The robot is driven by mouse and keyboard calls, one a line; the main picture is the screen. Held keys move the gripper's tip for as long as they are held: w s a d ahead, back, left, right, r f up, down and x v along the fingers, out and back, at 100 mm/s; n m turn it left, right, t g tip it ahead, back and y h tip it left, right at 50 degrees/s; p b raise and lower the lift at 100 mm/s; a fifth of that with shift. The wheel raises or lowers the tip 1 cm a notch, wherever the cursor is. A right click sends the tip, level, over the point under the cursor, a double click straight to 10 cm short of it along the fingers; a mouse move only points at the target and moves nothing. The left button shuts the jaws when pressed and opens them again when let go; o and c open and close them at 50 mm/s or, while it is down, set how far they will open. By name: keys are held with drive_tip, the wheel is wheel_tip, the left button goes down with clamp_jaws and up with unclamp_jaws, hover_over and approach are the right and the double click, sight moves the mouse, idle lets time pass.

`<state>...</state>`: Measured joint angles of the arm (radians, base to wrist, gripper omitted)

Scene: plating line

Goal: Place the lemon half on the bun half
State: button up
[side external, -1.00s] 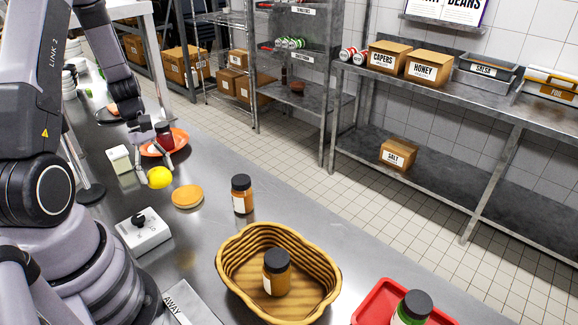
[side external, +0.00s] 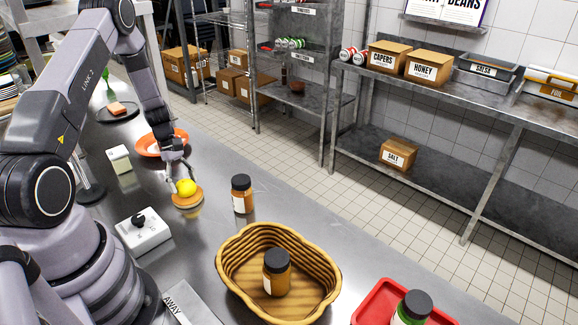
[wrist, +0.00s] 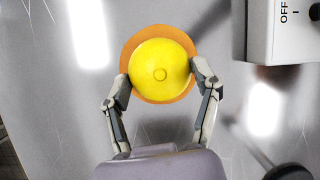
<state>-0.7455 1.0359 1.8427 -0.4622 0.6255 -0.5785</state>
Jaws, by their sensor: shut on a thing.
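The yellow lemon half (side external: 186,187) is between the fingers of my gripper (side external: 178,182), which is shut on it. In the wrist view the lemon half (wrist: 160,72) sits between the two fingertips of my gripper (wrist: 161,87), dome side toward the camera. The orange-brown bun half (side external: 187,201) lies flat on the steel counter directly below the lemon half. In the wrist view the bun half (wrist: 129,47) shows as a rim around the lemon. I cannot tell whether the lemon touches the bun.
A jar (side external: 242,195) with a black lid stands right of the bun. A white switch box (side external: 144,232) is in front. An orange plate (side external: 150,144) and a small white block (side external: 119,159) lie behind. A wicker basket (side external: 228,259) holding a jar stands at the front right.

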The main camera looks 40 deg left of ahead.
drive_tip(key=o, duration=1.2)
drive_tip(key=shift+f, duration=0.1)
drive_tip(key=shift+c, duration=0.2)
drive_tip(key=d+v, duration=0.1)
drive_tip(key=v, duration=1.2)
drive_tip(key=w+d+r+m+y, duration=0.1)
drive_tip(key=d+r+m, duration=0.2)
drive_tip(key=d+r, duration=0.3)
drive_tip(key=d+r+m+y, duration=0.2)
drive_tip(key=d+r+m, duration=0.2)
drive_tip(key=r, duration=0.5)
drive_tip(key=s+d+r+m+t+y, duration=0.1)
drive_tip(key=s+d+r+m+t, duration=0.2)
drive_tip(key=s+d+r+m, duration=0.5)
drive_tip(key=s+d+r+m+t, duration=0.3)
drive_tip(key=s+d+m, duration=0.2)
drive_tip(key=s+d, duration=0.2)
drive_tip(key=shift+s+d+y, duration=0.2)
drive_tip(key=shift+s+y, duration=0.1)
drive_tip(key=shift+s, duration=0.6)
